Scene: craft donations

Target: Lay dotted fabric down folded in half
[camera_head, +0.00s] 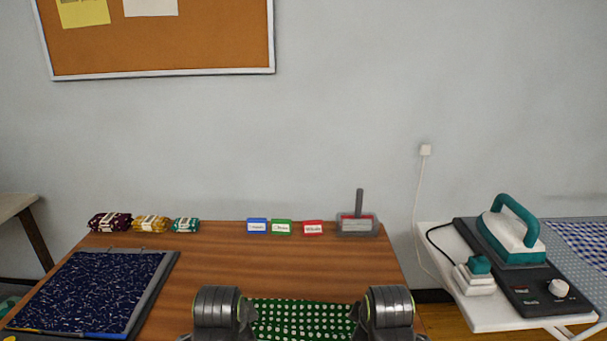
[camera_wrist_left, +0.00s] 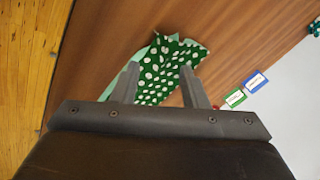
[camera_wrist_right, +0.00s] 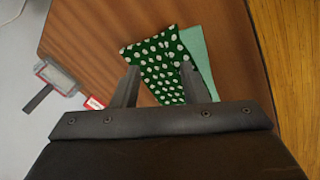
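The dotted fabric (camera_head: 302,320), dark green with white dots, lies at the table's front edge, partly cut off below in the head view. In the left wrist view the dotted fabric (camera_wrist_left: 162,72) shows a pale mint side along its left and upper edge. In the right wrist view the dotted fabric (camera_wrist_right: 158,58) has a mint strip beside it on the right. My left gripper (camera_wrist_left: 158,82) is open, its fingers apart over the fabric's left end. My right gripper (camera_wrist_right: 160,80) is open over the right end. Whether the fingertips touch the cloth is unclear.
An iron (camera_head: 510,235) stands right. The table's middle is clear.

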